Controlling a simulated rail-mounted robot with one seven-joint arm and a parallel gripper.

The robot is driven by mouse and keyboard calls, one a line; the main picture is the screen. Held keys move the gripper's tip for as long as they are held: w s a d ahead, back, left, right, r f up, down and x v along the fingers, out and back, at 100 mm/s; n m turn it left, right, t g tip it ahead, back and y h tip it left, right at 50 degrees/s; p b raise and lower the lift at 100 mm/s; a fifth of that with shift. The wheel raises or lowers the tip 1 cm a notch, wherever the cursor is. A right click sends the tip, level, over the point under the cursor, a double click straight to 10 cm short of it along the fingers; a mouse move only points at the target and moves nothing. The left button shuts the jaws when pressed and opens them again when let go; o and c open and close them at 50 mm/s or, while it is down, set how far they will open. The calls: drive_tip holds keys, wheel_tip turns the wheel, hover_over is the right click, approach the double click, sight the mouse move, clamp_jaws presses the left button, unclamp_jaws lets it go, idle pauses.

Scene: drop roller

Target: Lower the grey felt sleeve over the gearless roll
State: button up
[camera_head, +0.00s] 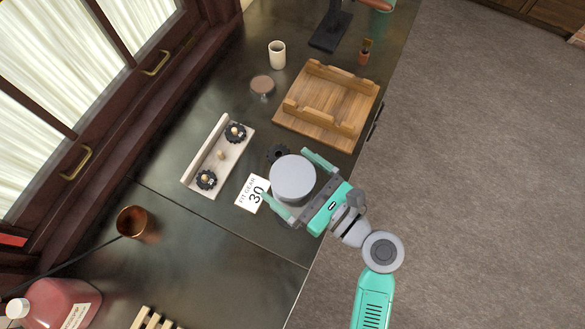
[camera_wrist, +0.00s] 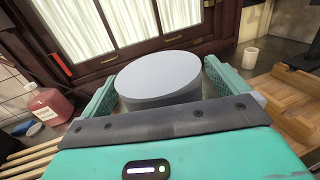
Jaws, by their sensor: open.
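A wide grey cylinder (camera_head: 293,176) with a flat, closed-looking top sits over the dark counter. It also shows in the wrist view (camera_wrist: 160,78). I cannot tell whether it is the felt sleeve or a roll under a sleeve, and no separate roll shows. My gripper (camera_head: 285,175) is open, with one green finger on each side of the cylinder. In the wrist view the fingers (camera_wrist: 157,88) stand apart from it, with gaps on both sides. The cylinder's lower part and base are hidden.
A dark gear (camera_head: 277,153) lies beside the cylinder, near a "FIT GEAR 30" card (camera_head: 251,194). A pale rack (camera_head: 212,165) holds two gears and a bare middle peg. A wooden cradle (camera_head: 335,91) stands behind. A copper cup (camera_head: 133,222) and red jug (camera_head: 60,303) are left.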

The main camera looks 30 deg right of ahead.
sight(308, 193)
drive_tip(key=v, duration=0.7)
drive_tip(key=shift+s, duration=0.25)
